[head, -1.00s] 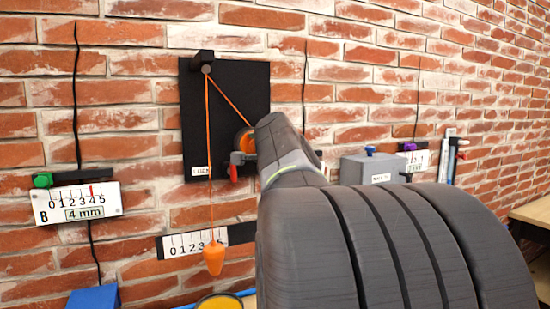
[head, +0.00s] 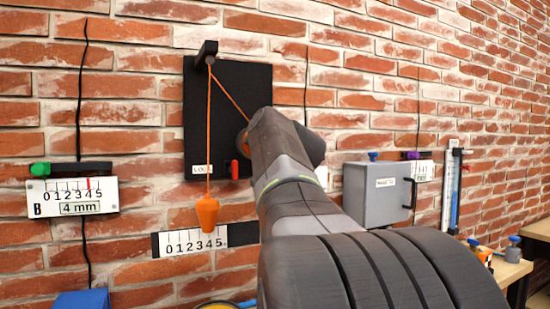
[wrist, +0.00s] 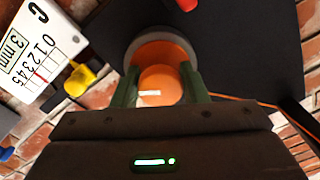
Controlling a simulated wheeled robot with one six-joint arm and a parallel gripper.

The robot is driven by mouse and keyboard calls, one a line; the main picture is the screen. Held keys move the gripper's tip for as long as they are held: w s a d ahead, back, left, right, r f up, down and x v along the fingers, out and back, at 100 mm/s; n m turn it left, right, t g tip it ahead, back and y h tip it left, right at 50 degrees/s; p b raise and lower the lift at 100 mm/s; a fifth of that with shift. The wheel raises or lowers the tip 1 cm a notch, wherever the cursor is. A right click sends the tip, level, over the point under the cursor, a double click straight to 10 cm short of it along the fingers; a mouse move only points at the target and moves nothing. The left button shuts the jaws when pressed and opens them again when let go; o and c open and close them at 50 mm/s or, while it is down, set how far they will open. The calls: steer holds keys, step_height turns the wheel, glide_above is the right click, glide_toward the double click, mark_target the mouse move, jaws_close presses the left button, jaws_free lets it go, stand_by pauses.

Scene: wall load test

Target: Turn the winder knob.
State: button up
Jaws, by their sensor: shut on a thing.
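The orange winder knob (wrist: 160,86) sits on a grey round base against the black board in the wrist view. My gripper (wrist: 160,80) is shut on it, one green finger on each side. In the head view my forearm and wrist hide the gripper and most of the knob; an orange sliver of the winder (head: 242,138) shows. An orange cord (head: 209,130) runs from it over the bracket (head: 206,52) and down to an orange plumb bob (head: 207,214). The bob hangs in front of the number scale (head: 178,243). A red lever (head: 234,170) is beside a "LOCK" label (head: 201,169).
A grey box (head: 375,193) is on the wall to the right. A "B" card reading 4 mm (head: 72,197) is at left. A "C" card reading 3 mm (wrist: 38,50) and a yellow knob (wrist: 80,78) show in the wrist view. A blue box (head: 82,300) is below.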

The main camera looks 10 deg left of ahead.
steer(key=n+b, duration=0.1)
steer(key=n, duration=0.1)
steer(key=n+b, duration=0.2)
steer(key=n, duration=0.1)
steer(key=shift+d+f+n+b, duration=0.1)
steer(key=shift+f+n+b, duration=0.2)
steer(key=shift+b, duration=0.1)
steer(key=n+b, duration=0.3)
steer(key=n, duration=0.3)
steer(key=shift+w+d, duration=0.1)
steer(key=shift+w, duration=0.05)
steer(key=n+b, duration=0.1)
steer(key=n, duration=0.2)
steer(key=n+b, duration=0.1)
steer(key=n, duration=0.2)
steer(key=shift+r+n, duration=0.2)
steer(key=shift+n, duration=0.1)
steer(key=n+b, duration=0.1)
steer(key=n, duration=0.4)
steer(key=shift+d+r+n, duration=0.1)
steer(key=shift+r+n, duration=0.05)
steer(key=shift+n, duration=0.25)
steer(key=o, duration=0.9)
steer(key=shift+r, duration=0.1)
